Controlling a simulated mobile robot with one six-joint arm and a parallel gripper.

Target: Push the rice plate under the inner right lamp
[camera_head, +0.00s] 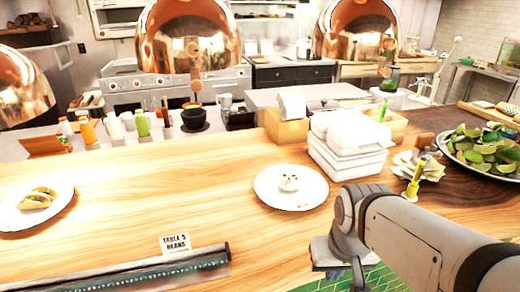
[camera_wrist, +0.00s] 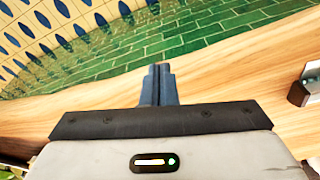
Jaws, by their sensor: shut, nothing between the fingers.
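The rice plate (camera_head: 268,196) is a round white plate with a small white mound flecked with green. It lies on the wooden counter, just left of the stacked white boxes. Copper dome lamps hang over the counter: one at the left edge (camera_head: 20,88), one left of centre (camera_head: 188,40) and one right of centre (camera_head: 354,38). I cannot tell for sure which is the inner right one. My gripper (camera_head: 357,276) is at the counter's near edge, nearer than the plate and to its right, apart from it. In the wrist view its fingers (camera_wrist: 158,70) are shut and empty; the plate is not visible there.
White boxes (camera_head: 345,160) stand right of the plate. A taco plate (camera_head: 60,205) is at left. A rail (camera_head: 150,276) with a card reading "TABLE 5 BEANS" (camera_head: 175,243) lies in front. A lime platter (camera_head: 480,150) is at right. The counter between the two plates is clear.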

